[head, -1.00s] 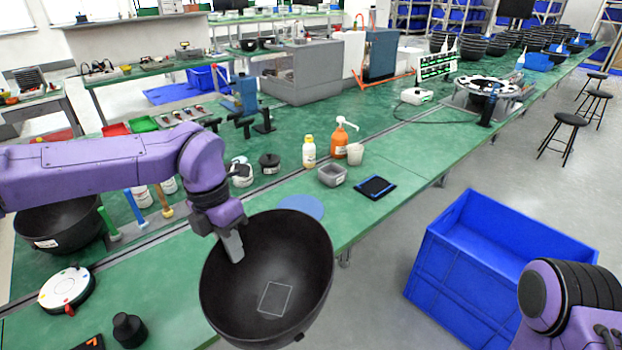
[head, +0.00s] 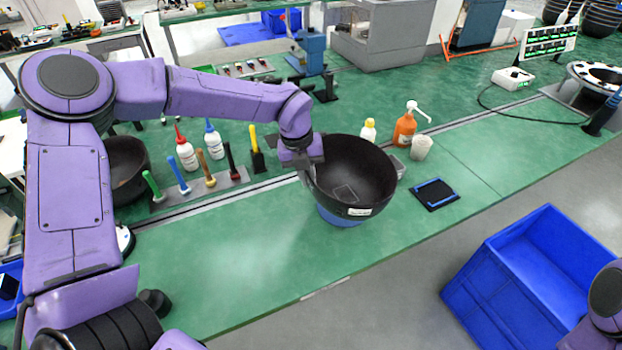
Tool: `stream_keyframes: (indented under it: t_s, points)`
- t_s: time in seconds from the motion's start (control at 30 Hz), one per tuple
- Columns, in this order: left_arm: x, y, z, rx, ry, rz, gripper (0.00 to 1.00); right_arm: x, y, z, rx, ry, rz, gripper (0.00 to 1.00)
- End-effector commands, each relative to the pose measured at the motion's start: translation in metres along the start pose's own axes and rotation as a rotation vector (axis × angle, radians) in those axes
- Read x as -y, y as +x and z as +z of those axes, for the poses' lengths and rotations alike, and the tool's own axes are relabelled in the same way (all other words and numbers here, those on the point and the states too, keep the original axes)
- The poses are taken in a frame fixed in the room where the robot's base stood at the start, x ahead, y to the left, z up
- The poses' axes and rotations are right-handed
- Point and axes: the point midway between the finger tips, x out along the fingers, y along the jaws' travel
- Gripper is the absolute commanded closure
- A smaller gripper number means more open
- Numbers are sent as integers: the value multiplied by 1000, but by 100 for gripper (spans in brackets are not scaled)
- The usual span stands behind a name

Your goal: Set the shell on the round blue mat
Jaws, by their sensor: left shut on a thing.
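The shell is a large black bowl (head: 362,165), open side up and slightly tilted, with a white label on its outer wall. My left gripper (head: 308,172) is shut on the bowl's left rim. The round blue mat (head: 338,218) lies on the green bench, mostly hidden under the bowl, with its front edge showing. The bowl is over the mat; I cannot tell whether it touches it. Part of my right arm shows at the lower right corner, but its gripper is out of view.
Behind the bowl stand an orange pump bottle (head: 404,130), a yellow-capped bottle (head: 368,131) and a white cup (head: 421,147). A black tablet-like pad (head: 435,194) lies to the right. A tool rack (head: 200,186) is to the left. A blue crate (head: 530,275) stands off the bench. The front bench is clear.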

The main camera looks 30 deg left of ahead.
Motion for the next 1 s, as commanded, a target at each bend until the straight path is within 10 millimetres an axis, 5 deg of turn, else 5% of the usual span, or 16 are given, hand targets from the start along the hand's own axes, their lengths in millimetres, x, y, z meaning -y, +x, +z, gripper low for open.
stream_keyframes:
  t_s: [0.33,0.7,0.8,1.0]
  points:
    - [-4,46,16,0,-1,0,100,-1,-11,-4,1,0,0,60]
    - [-6,55,16,1,-1,-2,100,-1,-7,-3,0,0,0,60]
    - [-6,53,16,1,-1,-1,64,-1,-8,-3,0,0,0,60]
    - [-6,53,16,1,-1,-1,64,-1,-8,-3,0,0,0,60]
